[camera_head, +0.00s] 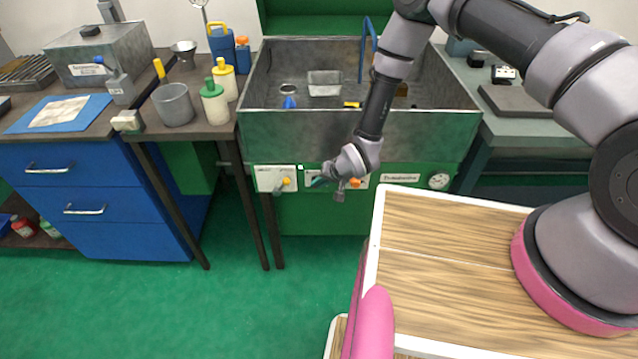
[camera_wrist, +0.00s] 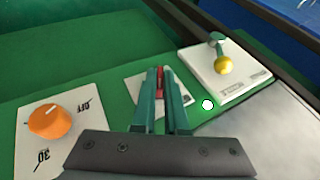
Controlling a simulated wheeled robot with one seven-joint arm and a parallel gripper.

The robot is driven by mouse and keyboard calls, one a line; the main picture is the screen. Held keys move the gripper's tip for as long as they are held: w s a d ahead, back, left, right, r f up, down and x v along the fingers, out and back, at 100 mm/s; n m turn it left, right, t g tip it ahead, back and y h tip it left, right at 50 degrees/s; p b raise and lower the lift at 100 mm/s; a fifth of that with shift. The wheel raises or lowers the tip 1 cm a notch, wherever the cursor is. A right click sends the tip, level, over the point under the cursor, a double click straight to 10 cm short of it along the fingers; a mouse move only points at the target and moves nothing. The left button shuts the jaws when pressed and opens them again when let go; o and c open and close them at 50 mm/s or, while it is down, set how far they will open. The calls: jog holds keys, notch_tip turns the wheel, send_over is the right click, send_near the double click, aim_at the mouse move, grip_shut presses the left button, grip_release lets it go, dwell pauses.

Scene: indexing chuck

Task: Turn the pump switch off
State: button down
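My gripper (camera_wrist: 160,80) has teal fingers close together with a narrow gap. It reaches a small white plate (camera_wrist: 136,96) on the green front panel. A red part (camera_wrist: 160,78), likely the pump switch, shows between the fingertips. The fingers hide much of it, so I cannot tell its position or whether they touch it. In the head view, my gripper (camera_head: 322,181) is at the tank's front panel, between two control plates, and it covers most of the middle plate. A small round white light (camera_wrist: 207,104) shows right of the fingers in the wrist view.
In the wrist view, an orange dial (camera_wrist: 50,121) marked OFF and 30 is left; a yellow-knobbed lever (camera_wrist: 223,65) is right. The head view shows the grey tank (camera_head: 270,122) above, a gauge (camera_head: 439,181) to the right, and open green floor (camera_head: 225,285) below.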

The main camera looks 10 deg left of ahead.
jog(key=shift+a+h, duration=0.1)
jog(key=shift+h, duration=0.2)
jog(key=shift+s+a+n+t+h, duration=0.1)
jog(key=shift+a+n+t+h, duration=0.25)
jog(key=shift+h, duration=1.35)
jog(key=shift+s+a+n+t+h, duration=0.15)
jog(key=shift+n+t+h, duration=0.35)
jog(key=shift+h, duration=1.2)
jog(key=shift+a+n+t+h, duration=0.35)
jog(key=shift+t+h, duration=0.1)
jog(key=shift+h, duration=1.25)
jog(key=c, duration=0.9)
grip_release()
jog(key=shift+c, duration=0.2)
jog(key=shift+d, duration=0.1)
